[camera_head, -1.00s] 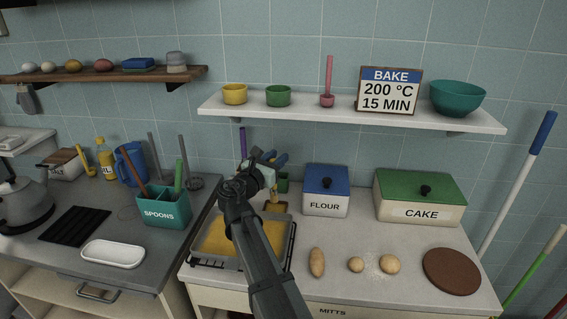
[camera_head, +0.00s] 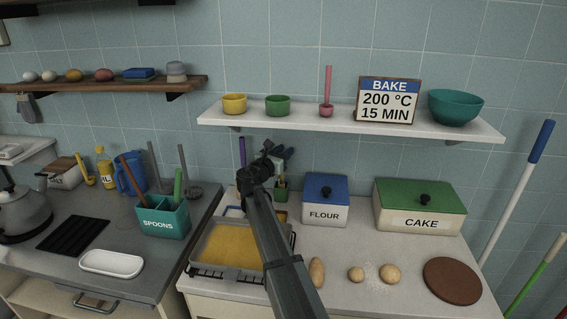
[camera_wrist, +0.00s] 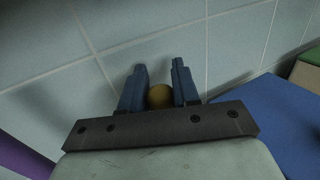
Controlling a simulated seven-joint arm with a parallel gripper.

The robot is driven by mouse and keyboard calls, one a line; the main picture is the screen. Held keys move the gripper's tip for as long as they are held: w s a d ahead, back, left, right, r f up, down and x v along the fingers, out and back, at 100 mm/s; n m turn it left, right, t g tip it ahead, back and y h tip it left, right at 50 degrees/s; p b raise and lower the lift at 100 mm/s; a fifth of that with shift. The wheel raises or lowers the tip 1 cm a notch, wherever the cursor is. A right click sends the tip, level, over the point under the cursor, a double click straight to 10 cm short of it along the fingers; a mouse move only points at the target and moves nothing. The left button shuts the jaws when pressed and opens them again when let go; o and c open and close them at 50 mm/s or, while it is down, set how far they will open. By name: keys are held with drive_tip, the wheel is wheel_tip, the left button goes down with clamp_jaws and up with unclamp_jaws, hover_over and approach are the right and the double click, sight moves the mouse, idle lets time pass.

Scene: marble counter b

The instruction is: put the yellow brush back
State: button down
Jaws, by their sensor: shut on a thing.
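My gripper (camera_head: 282,156) is near the wall, under the white shelf and left of the flour box. In the wrist view, its two blue fingers (camera_wrist: 160,90) are shut on the round ochre end of the yellow brush (camera_wrist: 160,97). In the head view, a small part of the yellow brush (camera_head: 281,182) shows below the gripper, at the mouth of a small green holder (camera_head: 281,196). Whether the brush is inside the holder or just above it, I cannot tell. My arm hides part of this area.
The flour box (camera_head: 325,200) stands just right of the holder, and the cake box (camera_head: 420,206) farther right. A tray with a yellow surface (camera_head: 228,246) lies in front. A purple upright handle (camera_head: 242,152) is to the left. The white shelf (camera_head: 350,123) hangs above.

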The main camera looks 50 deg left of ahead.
drive_tip(key=shift+w+a+f, duration=0.15)
drive_tip(key=shift+f, duration=2.05)
drive_tip(key=c, duration=0.8)
unclamp_jaws()
drive_tip(key=shift+s, duration=0.3)
drive_tip(key=v, duration=1.1)
drive_tip(key=shift+s+d, duration=0.2)
drive_tip(key=shift+d, duration=0.05)
